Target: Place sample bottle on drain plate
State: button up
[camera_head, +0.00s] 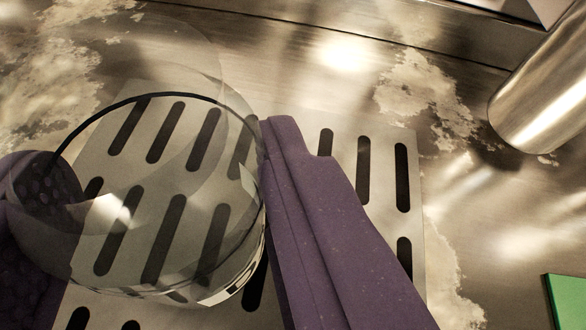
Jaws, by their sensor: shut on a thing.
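A clear, see-through sample bottle (165,215) fills the left half of the view. My purple gripper (160,190) is shut on it, with one finger at its left side and the other along its right side. The slotted metal drain plate (385,165) lies under and behind the bottle. Its dark slots show through the clear wall. Whether the bottle touches the plate or is held just above it, I cannot tell. The left finger is partly seen through the bottle.
A shiny metal cylinder (545,95) stands at the upper right, beyond the plate. A green object (568,300) shows at the lower right edge.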

aim_at(214, 291)
jog(key=shift+w+d, duration=0.2)
jog(key=shift+w, duration=0.1)
jog(key=shift+f+b, duration=0.95)
jog(key=shift+f, duration=0.85)
jog(key=shift+f, duration=0.2)
jog(key=o, duration=1.1)
jog(key=shift+r, duration=0.1)
